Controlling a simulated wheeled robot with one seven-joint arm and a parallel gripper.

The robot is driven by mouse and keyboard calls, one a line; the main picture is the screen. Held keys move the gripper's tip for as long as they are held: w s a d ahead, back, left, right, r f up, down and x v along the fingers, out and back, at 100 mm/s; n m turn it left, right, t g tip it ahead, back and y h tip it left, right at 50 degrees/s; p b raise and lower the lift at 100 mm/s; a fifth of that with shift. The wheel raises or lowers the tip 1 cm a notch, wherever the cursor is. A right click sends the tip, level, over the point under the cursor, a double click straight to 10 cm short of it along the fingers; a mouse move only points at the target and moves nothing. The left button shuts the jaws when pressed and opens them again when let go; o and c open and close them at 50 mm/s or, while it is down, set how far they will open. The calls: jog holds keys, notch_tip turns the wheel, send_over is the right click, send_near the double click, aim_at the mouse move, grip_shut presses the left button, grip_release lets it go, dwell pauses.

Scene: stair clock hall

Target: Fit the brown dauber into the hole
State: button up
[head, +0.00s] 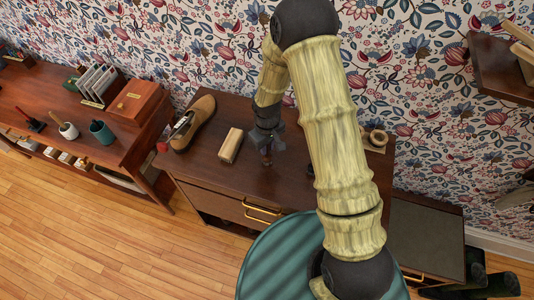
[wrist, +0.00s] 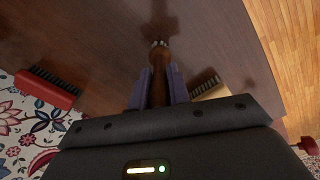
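The brown dauber (wrist: 158,77) is between the two purple fingers of my gripper (wrist: 159,88) in the wrist view, with its dark-and-light tip pointing away from the wrist. In the head view my gripper (head: 266,143) is above the dark wooden cabinet top (head: 205,165), and the dauber (head: 266,159) hangs below it, roughly upright. I cannot tell whether its tip touches the surface. No hole can be made out clearly. A pale wooden holder with round shapes (head: 376,138) is partly hidden behind my arm at the right.
The wrist view shows a red brush (wrist: 47,87) and a pale brush (wrist: 208,88). A teal round surface (head: 275,260) is in front. The cabinet top's front left is clear.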

grip_shut()
notch_tip(320, 180, up, 10)
jog(key=b, duration=0.3)
dwell(0.8)
